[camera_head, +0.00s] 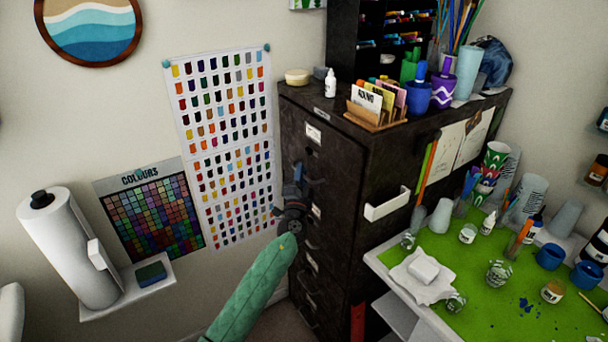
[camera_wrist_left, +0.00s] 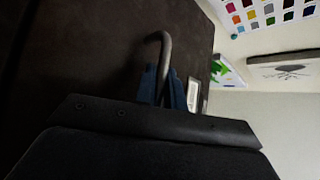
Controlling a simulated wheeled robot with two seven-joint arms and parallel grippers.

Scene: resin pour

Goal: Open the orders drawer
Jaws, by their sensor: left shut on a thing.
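A dark filing cabinet (camera_head: 365,168) with a column of drawers stands in the middle of the head view. Its drawers carry pale label cards and metal handles; the label text is too small to read. My left gripper (camera_head: 299,177) is at the drawer front on the cabinet's left face, level with the upper drawers. In the left wrist view the blue fingers (camera_wrist_left: 164,86) are shut on a curved metal handle (camera_wrist_left: 165,48). A label card (camera_wrist_left: 193,95) is beside the fingers. The drawers look shut, though my gripper hides part of the front. My right gripper is not in view.
On the cabinet top stand a card holder (camera_head: 376,112), a white bottle (camera_head: 330,84) and brush pots (camera_head: 418,97). A green-topped table (camera_head: 480,285) with cups and jars is at the right. A paper roll (camera_head: 68,245) on a shelf is at the left.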

